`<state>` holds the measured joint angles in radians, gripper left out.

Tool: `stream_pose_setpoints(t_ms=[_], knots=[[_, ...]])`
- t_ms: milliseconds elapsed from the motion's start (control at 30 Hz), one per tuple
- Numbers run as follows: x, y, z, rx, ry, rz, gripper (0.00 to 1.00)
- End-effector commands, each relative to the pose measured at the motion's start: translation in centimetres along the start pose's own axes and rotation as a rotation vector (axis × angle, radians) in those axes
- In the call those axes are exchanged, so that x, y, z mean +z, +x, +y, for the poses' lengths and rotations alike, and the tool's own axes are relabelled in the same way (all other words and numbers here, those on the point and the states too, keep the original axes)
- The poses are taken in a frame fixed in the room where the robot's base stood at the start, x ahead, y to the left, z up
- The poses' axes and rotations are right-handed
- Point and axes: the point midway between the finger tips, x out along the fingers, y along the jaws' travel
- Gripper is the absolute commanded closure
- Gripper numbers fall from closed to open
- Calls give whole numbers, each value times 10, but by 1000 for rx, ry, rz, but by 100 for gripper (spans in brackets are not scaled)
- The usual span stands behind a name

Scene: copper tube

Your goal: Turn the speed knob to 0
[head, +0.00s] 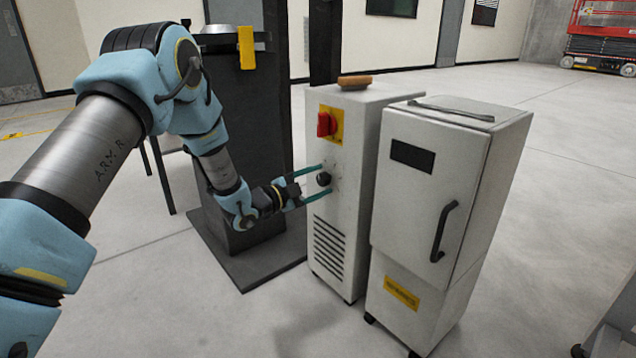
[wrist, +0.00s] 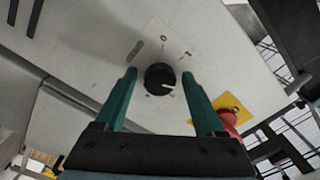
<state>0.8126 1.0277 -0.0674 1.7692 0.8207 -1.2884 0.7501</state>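The speed knob (head: 323,179) is a round black knob on the front of the white control cabinet (head: 330,215), below a red switch. I cannot tell how far the fingertips are from the panel.
A red switch on a yellow plate (head: 326,123) sits above the knob. A second white cabinet with a black handle (head: 443,232) stands close on the right. A dark machine column (head: 245,130) stands behind my arm. A brown block (head: 355,82) lies on the control cabinet.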

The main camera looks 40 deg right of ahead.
Motion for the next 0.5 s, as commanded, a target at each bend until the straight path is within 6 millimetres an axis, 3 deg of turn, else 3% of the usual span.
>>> stream_pose_setpoints(t_ms=[67, 500], knots=[[0, 0, 0, 0, 0, 0, 39], [0, 0, 0, 0, 0, 0, 88]])
